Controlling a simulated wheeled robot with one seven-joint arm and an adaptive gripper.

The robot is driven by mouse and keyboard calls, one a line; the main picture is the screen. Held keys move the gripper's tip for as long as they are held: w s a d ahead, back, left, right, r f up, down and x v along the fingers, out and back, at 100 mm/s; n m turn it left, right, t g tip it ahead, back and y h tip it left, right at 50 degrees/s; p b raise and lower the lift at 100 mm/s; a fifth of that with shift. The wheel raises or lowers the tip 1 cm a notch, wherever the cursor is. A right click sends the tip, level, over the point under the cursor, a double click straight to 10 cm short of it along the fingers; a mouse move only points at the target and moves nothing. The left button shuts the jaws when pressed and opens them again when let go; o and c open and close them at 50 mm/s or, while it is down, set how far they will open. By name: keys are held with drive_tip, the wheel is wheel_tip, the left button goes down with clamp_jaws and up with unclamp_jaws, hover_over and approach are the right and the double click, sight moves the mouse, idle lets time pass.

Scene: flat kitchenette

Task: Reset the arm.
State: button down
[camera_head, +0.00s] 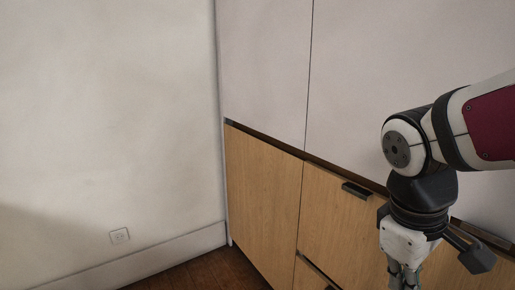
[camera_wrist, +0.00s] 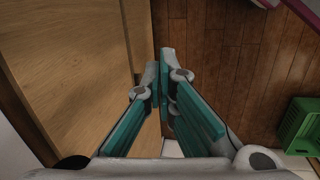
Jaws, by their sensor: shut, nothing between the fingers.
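My arm comes in from the right in the head view and bends down at the elbow-like joint. My gripper (camera_wrist: 163,92) shows in the wrist view with its two teal-padded fingers converging to nearly touching tips. It is shut and holds nothing. In the head view only its upper part shows at the bottom edge, and the fingertips are cut off by the frame. It hangs in front of the wooden cabinet fronts (camera_head: 265,190), pointing down toward the floor.
A drawer front with a black handle (camera_head: 356,191) is just left of my wrist. Pale upper cabinet doors (camera_head: 265,70) rise above. Wooden floor (camera_wrist: 230,60) and a green crate (camera_wrist: 302,127) show in the wrist view.

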drive_tip(key=s+a+r+m+y, duration=0.1)
drive_tip(key=s+a+m, duration=0.15)
drive_tip(key=s, duration=0.55)
drive_tip(key=s+a+m+y, duration=0.1)
drive_tip(key=s+m, duration=0.2)
drive_tip(key=s, duration=0.4)
wheel_tip(320, 180, up, 25)
drive_tip(key=t+p, duration=0.3)
drive_tip(key=p, duration=2)
drive_tip(key=shift+d+t, duration=0.2)
drive_tip(key=shift+t, duration=0.1)
